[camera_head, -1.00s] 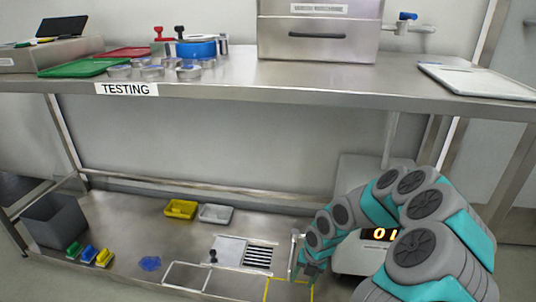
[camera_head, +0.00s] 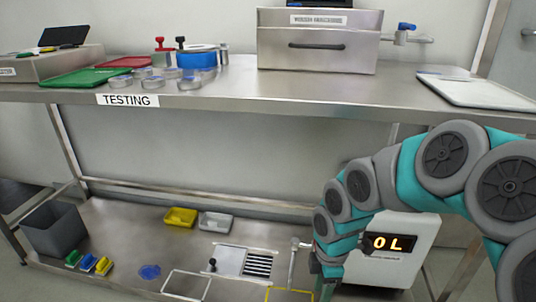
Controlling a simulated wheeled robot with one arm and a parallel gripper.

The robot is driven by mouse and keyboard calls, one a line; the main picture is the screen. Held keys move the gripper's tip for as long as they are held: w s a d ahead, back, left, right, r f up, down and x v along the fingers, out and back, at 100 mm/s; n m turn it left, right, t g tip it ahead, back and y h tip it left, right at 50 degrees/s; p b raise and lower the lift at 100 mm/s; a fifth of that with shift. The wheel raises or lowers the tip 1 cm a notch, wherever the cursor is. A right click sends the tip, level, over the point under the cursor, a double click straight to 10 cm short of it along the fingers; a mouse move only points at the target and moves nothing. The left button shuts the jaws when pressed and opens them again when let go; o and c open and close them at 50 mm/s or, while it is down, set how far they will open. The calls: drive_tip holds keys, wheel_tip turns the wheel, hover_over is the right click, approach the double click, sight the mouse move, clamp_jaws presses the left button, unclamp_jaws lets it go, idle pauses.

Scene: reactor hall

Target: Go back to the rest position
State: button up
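My arm comes in from the right in the head camera view, grey and teal, bent over in front of the lower shelf. My gripper (camera_head: 326,284) points down at the bottom edge of the picture, over the front part of the lower shelf. Its fingers are too small and partly cut off, so their opening cannot be made out. No object is visible in it.
The upper bench (camera_head: 240,98) with a TESTING label spans the picture above the lower shelf (camera_head: 120,215). A white device (camera_head: 410,240) showing "OL" stands behind my arm. A grey bin (camera_head: 55,230), a yellow tray (camera_head: 180,217) and a striped plate (camera_head: 245,262) are on the lower shelf.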

drive_tip(key=s+d+r+m, duration=0.1)
drive_tip(key=s+r+m, duration=0.2)
drive_tip(key=s+m, duration=0.3)
drive_tip(key=s+d+r+m, duration=0.1)
drive_tip(key=s+r+m, duration=0.2)
drive_tip(key=s+m, duration=0.3)
drive_tip(key=s+r+m+g, duration=0.1)
drive_tip(key=s+r+m, duration=0.1)
drive_tip(key=s+m, duration=0.4)
drive_tip(key=shift+s+d+r+m+h+p, duration=0.3)
drive_tip(key=shift+s+d+r+p, duration=0.1)
drive_tip(key=shift+s, duration=0.6)
drive_tip(key=shift+o, duration=0.3)
